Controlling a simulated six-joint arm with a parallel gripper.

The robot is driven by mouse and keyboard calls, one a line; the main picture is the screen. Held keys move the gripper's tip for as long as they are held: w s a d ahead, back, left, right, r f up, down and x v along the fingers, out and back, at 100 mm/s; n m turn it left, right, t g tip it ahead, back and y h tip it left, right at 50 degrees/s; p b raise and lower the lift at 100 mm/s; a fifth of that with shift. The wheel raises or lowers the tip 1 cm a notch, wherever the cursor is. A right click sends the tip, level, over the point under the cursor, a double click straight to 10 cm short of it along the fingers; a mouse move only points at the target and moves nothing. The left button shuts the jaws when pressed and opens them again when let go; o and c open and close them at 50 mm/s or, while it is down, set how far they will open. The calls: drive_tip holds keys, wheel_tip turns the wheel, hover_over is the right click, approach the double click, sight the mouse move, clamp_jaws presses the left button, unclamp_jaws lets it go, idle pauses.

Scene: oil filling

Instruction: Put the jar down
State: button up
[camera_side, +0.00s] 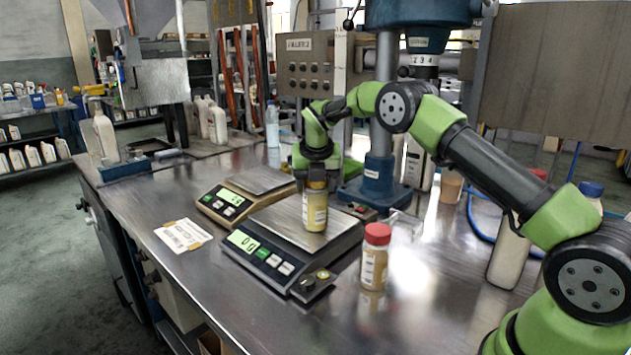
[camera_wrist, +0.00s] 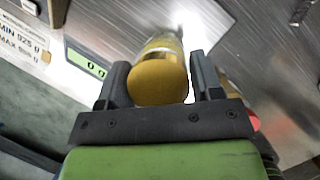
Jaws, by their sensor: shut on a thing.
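A jar with a yellow lid and pale label (camera_side: 315,211) is upright in my gripper (camera_side: 316,180), over the plate of the dark scale (camera_side: 283,222). The scale's green display reads 0 g. I cannot tell whether the jar's base touches the plate. In the wrist view the yellow lid (camera_wrist: 158,82) is between the two dark fingers of my gripper (camera_wrist: 162,85), which are shut on the jar. The lid hides most of the jar's body there.
A red-lidded jar (camera_side: 375,257) stands right of the dark scale. A second, tan scale (camera_side: 237,199) is behind to the left. A paper card (camera_side: 183,235) lies on the metal bench. A blue-based drill press (camera_side: 378,180) stands behind.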

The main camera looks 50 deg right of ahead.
drive_tip(key=o, duration=1.3)
drive_tip(key=shift+c, duration=0.2)
drive_tip(key=s+a+r+m+y, duration=0.1)
drive_tip(key=s+a+r+m, duration=0.25)
drive_tip(key=r, duration=0.25)
drive_tip(key=s+a+r+m+t, duration=0.1)
drive_tip(key=s+a+r+m, duration=0.1)
drive_tip(key=s+r+m, duration=0.3)
drive_tip(key=s+a+r+m+y, duration=0.1)
drive_tip(key=s+a+r, duration=0.2)
drive_tip(key=r, duration=0.4)
drive_tip(key=s+a+f+m+t+y, duration=0.1)
drive_tip(key=s+a+m, duration=0.3)
drive_tip(key=s+m, duration=0.6)
drive_tip(key=s+a+f+m+t+y, duration=0.1)
drive_tip(key=s+a+m, duration=0.3)
drive_tip(key=s+m, duration=0.7)
drive_tip(key=shift+a+m+t+y, duration=0.15)
drive_tip(key=shift+m+t+y, duration=0.2)
drive_tip(key=shift+t+y, duration=0.15)
drive_tip(key=shift+s+f, duration=0.1)
